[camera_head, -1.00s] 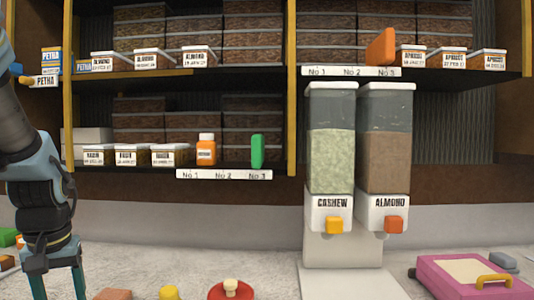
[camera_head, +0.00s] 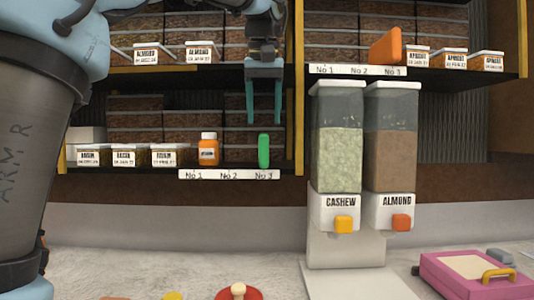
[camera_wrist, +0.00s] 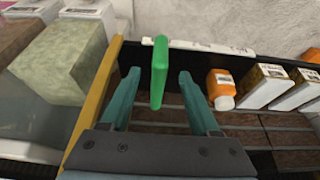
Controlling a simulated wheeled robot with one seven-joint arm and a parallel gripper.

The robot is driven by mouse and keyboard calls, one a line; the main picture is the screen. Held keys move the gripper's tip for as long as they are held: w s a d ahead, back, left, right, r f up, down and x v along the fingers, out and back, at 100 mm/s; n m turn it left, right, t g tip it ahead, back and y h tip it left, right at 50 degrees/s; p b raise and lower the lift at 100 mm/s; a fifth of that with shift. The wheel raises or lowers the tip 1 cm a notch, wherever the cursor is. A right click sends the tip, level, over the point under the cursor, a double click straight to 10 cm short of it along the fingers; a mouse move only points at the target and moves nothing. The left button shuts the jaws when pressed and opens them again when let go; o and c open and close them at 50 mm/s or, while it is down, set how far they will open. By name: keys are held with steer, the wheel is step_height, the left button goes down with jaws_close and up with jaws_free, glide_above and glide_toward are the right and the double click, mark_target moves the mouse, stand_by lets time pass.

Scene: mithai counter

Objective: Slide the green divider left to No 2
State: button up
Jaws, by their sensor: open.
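The green divider (camera_head: 264,151) stands upright on the lower shelf, above the No 3 mark of the white label strip (camera_head: 228,174). The strip reads No 1, No 2, No 3 from left to right. My gripper (camera_head: 263,116) points down, open and empty, just above the divider in the head view. In the wrist view the divider (camera_wrist: 158,72) shows between and beyond the two teal fingers of my gripper (camera_wrist: 152,82), apart from both. The stretch above No 2 is clear.
A yellow post (camera_head: 299,120) is close right of the divider. Cashew and almond dispensers (camera_head: 338,150) stand further right. An orange divider (camera_head: 385,46) is on the upper shelf.

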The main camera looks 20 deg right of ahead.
mark_target(264, 152)
steer(key=p+x, duration=0.1)
steer(key=x, duration=0.9)
steer(key=shift+f, duration=0.2)
jaws_close()
stand_by(1.1)
